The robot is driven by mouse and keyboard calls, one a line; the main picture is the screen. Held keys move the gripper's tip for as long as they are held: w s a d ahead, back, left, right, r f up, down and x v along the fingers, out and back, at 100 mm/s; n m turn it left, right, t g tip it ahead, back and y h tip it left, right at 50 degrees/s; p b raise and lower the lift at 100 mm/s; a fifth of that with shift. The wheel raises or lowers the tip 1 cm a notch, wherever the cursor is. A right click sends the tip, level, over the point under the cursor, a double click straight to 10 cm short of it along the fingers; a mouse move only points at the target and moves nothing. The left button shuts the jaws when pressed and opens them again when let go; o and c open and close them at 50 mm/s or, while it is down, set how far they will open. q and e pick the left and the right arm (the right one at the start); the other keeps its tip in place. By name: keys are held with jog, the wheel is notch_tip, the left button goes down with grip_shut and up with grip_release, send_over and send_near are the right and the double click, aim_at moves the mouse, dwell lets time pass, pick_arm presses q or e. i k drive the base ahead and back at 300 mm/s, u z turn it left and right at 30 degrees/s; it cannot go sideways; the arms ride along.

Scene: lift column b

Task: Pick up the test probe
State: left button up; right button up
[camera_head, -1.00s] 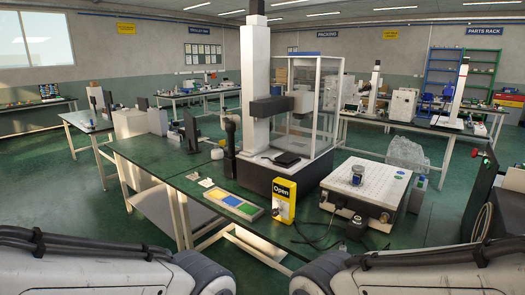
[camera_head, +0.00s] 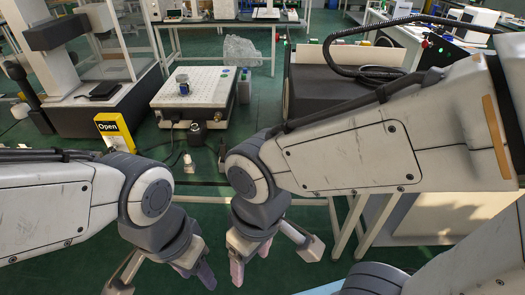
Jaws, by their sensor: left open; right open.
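I cannot make out with certainty which thing is the test probe. A small pale piece (camera_head: 189,163) stands on the floor-side edge of the bench, between my arms, too small to name. My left gripper (camera_head: 194,272) hangs low at the bottom left of centre, open and empty, with pale purple fingertips. My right gripper (camera_head: 250,261) hangs just right of it, also open and empty. Both are in front of the bench and apart from anything on it.
A yellow "Open" box (camera_head: 115,130) stands beyond my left arm. A white perforated platform (camera_head: 208,86) carries a small blue-banded jar (camera_head: 183,84). A dark flat device (camera_head: 105,91) lies on the black base at left. A dark cabinet (camera_head: 340,90) stands at right.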

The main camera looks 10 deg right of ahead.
aim_at(223, 147)
jog(key=u, duration=2.3)
jog(key=i, duration=1.65)
jog(key=z, duration=2.9)
